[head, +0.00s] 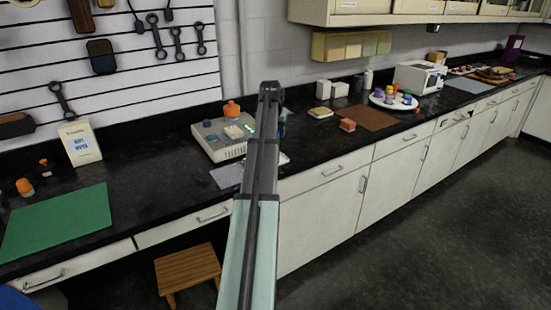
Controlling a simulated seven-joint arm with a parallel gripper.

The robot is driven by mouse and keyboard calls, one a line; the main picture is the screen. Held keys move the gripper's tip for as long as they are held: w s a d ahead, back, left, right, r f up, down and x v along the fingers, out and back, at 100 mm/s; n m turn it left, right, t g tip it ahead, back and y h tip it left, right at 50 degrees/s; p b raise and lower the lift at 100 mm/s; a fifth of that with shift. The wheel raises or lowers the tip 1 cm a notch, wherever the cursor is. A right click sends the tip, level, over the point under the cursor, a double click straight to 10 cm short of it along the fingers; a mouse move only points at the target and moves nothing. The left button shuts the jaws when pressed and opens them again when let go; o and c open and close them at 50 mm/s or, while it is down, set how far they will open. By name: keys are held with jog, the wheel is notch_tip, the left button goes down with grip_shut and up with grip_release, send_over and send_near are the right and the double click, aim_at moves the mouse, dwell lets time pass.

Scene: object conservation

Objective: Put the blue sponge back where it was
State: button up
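I cannot clearly make out a blue sponge. A small blue-grey shape (284,116) shows just right of my arm, on or above the counter, and is too small and covered to name. A pale yellow block (320,113) and a reddish-brown block (347,125) lie on the black counter right of my arm. My arm rises through the middle of the head view. My gripper's fingers cannot be seen, so I cannot tell whether they hold anything. The arm hides part of the counter behind it.
A grey device (208,150) with an orange pot stands left of my arm. A green mat (55,222) and boxed sign (80,143) are further left. A brown mat (372,117), round white tray (376,104) and white microwave (420,76) are right. A wooden stool (188,269) stands below.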

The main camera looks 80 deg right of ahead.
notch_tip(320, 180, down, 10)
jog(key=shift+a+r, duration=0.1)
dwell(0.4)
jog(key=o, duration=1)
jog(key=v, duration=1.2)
